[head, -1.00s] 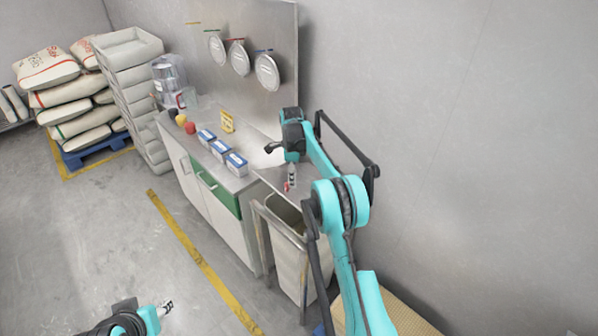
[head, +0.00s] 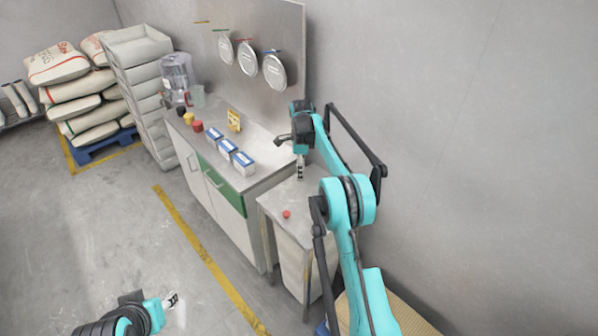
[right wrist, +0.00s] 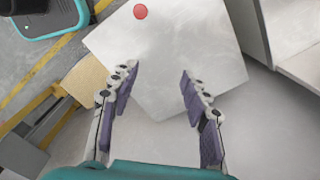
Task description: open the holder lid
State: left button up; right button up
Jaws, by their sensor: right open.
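The holder lid (head: 283,200) is a flat grey metal plate with a red knob (head: 287,214) near its front edge. It lies over the top of the pale holder (head: 295,265) beside the counter, and no opening into the holder shows. In the right wrist view the lid (right wrist: 175,50) lies beyond the fingers, with the red knob (right wrist: 140,12) at the top. My right gripper (head: 300,174) is open and empty, pointing down above the rear of the lid; its fingers also show in the right wrist view (right wrist: 155,90). My left gripper (head: 173,300) is low at the bottom left, too small to judge.
The counter (head: 245,125) left of the holder carries several blue-and-white boxes (head: 228,148), a yellow card (head: 234,120) and small coloured round things. The wall (head: 440,120) stands close behind and right of my right arm. Open floor (head: 110,220) lies at the left.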

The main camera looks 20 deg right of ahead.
jog(key=shift+w+d+r+p, duration=0.15)
jog(key=shift+d+r+p, duration=0.2)
jog(key=shift+r+p, duration=0.35)
jog(key=shift+w+d+r+p, duration=0.1)
jog(key=shift+d+r+p, duration=0.3)
jog(key=shift+r, duration=0.55)
jog(key=shift+w+d+r+p, duration=0.15)
jog(key=shift+d+r+p, duration=0.1)
jog(key=shift+r+p, duration=0.5)
